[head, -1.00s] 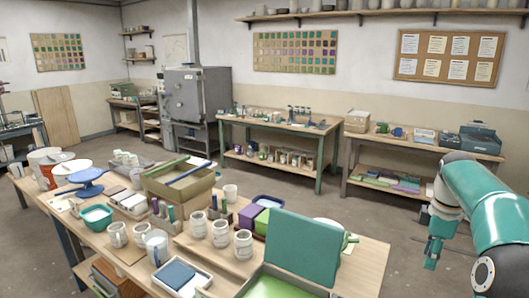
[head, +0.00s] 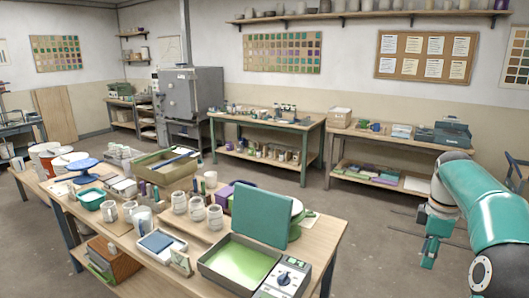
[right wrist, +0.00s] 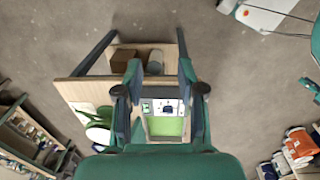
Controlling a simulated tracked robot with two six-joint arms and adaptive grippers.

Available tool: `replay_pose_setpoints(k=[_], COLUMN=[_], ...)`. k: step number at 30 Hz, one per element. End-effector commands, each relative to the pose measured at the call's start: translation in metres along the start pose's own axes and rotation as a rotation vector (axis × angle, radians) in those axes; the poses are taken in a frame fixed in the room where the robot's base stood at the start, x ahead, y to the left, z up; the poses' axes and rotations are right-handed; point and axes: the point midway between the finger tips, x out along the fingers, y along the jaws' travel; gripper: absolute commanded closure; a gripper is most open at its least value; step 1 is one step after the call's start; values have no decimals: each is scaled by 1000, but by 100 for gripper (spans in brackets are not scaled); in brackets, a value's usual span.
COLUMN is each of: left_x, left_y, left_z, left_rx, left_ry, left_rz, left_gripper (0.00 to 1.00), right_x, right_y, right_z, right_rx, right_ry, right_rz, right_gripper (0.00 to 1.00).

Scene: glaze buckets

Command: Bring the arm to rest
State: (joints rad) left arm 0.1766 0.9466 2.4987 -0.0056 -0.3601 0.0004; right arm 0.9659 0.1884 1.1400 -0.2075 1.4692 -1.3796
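My right arm comes in from the right edge of the head view. Its teal gripper (head: 432,252) hangs down over bare floor, to the right of the near worktable and apart from it. In the right wrist view the two dark fingers of the right gripper (right wrist: 160,85) stand apart with nothing held between them. The near table and a green-topped tray show far below, between and beyond the fingers. My left gripper is in neither view.
The near worktable (head: 318,240) carries a tray with a green inside (head: 240,262), a raised teal panel (head: 262,213), a control box (head: 283,281) and several pots. A back bench (head: 345,131) holds boxes. Bare floor (head: 375,240) lies between table and right arm.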

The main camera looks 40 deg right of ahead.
Motion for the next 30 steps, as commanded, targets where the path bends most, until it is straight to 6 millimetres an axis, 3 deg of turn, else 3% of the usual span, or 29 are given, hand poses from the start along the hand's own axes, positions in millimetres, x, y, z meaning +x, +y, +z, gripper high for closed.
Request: replay_pose_setpoints(k=[2, 8, 17, 23, 26, 30], left_x=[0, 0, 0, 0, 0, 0], left_y=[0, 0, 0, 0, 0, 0], left_z=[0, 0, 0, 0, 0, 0], left_rx=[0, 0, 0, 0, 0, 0], left_ry=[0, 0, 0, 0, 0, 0], left_rz=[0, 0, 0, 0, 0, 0], left_gripper=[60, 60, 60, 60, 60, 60], right_x=[0, 11, 57, 114, 155, 212], right_y=[0, -2, -27, -75, -115, -182], right_z=[0, -36, -97, -154, -190, -231], right_rx=[0, -78, -220, -367, -447, -510], right_ry=[0, 23, 29, 20, 13, -3], right_rz=[0, -24, -149, -294, -371, -454], right_gripper=[61, 61, 61, 61, 61, 61])
